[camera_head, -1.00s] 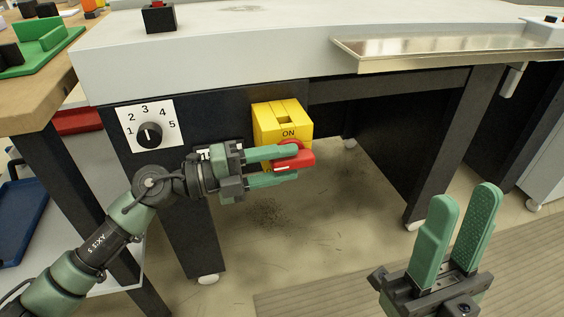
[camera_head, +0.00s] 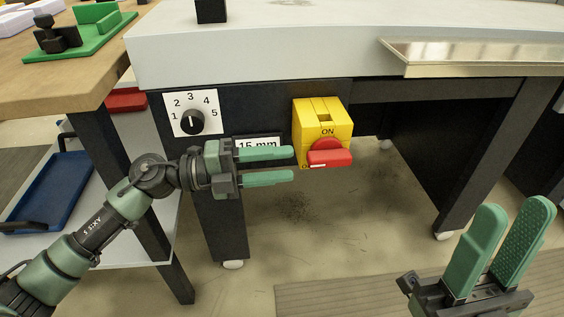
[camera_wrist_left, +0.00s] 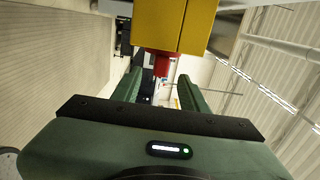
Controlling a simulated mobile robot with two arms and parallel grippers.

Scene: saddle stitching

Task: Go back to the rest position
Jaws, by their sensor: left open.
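My left gripper (camera_head: 292,165) is open and empty, just left of the red switch handle (camera_head: 330,158) and apart from it. The handle sits on a yellow switch box (camera_head: 322,116) marked ON, on the front of the machine. In the left wrist view, the yellow box (camera_wrist_left: 172,22) and red handle (camera_wrist_left: 161,64) lie beyond the open fingers (camera_wrist_left: 160,92). My right gripper (camera_head: 515,222) is at the lower right, with its two fingers apart and nothing between them.
A numbered dial (camera_head: 191,122) and a 15 mm label (camera_head: 256,144) are on the machine front near my left arm. A wooden table (camera_head: 80,80) stands at the left. A metal tray edge (camera_head: 480,56) juts out at the right.

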